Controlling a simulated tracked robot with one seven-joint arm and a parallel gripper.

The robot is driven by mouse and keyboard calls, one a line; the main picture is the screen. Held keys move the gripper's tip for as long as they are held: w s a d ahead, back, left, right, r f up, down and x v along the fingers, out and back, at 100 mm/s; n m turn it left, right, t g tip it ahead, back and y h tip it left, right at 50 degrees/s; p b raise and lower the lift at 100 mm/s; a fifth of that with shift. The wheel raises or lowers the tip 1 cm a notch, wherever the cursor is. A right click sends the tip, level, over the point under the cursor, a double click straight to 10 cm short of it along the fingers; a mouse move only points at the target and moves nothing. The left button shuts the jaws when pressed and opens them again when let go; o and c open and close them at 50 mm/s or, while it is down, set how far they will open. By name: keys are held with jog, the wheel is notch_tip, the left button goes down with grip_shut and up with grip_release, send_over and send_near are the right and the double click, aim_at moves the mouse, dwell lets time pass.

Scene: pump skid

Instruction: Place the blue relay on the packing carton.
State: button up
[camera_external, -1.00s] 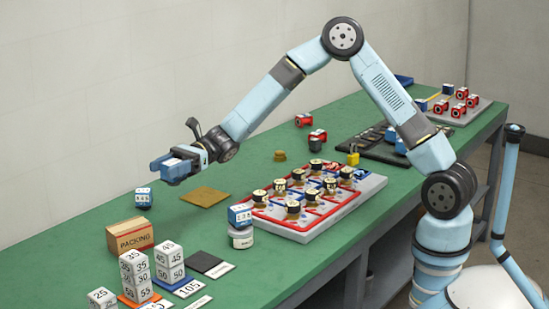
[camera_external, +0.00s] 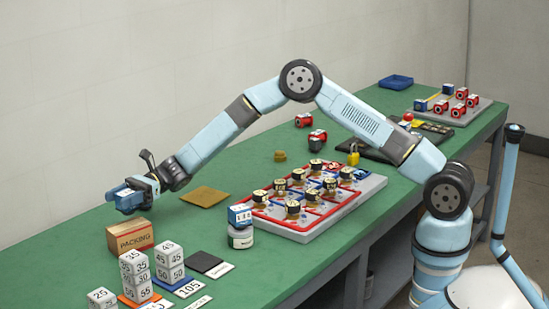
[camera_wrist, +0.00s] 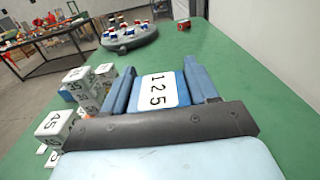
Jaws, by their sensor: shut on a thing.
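My gripper (camera_external: 124,199) is shut on a blue relay (camera_external: 123,193) with a white label on top. In the wrist view the relay (camera_wrist: 157,92) sits between the blue fingers (camera_wrist: 158,88), and its label reads 125. The brown packing carton (camera_external: 130,239) stands on the green table at the left, its printed side facing the camera. My gripper is in the air above or behind the carton, apart from it in the picture. I do not make out the carton in the wrist view. Another blue relay (camera_external: 240,214) sits on a white jar (camera_external: 240,237).
Stacks of white numbered cubes (camera_external: 168,262) stand in front of the carton. A brown mat (camera_external: 205,197) lies right of the gripper. A grey board with red frames and several round parts (camera_external: 325,204) fills mid-table. A padlock (camera_external: 353,156) stands behind it.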

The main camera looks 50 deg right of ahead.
aim_at(121, 211)
jog(key=shift+w+a+f, duration=0.15)
jog(key=shift+w+f, duration=0.15)
jog(key=shift+f, duration=1.55)
jog(key=o, duration=1.1)
jog(key=shift+o, duration=0.2)
jog(key=d, duration=1.2)
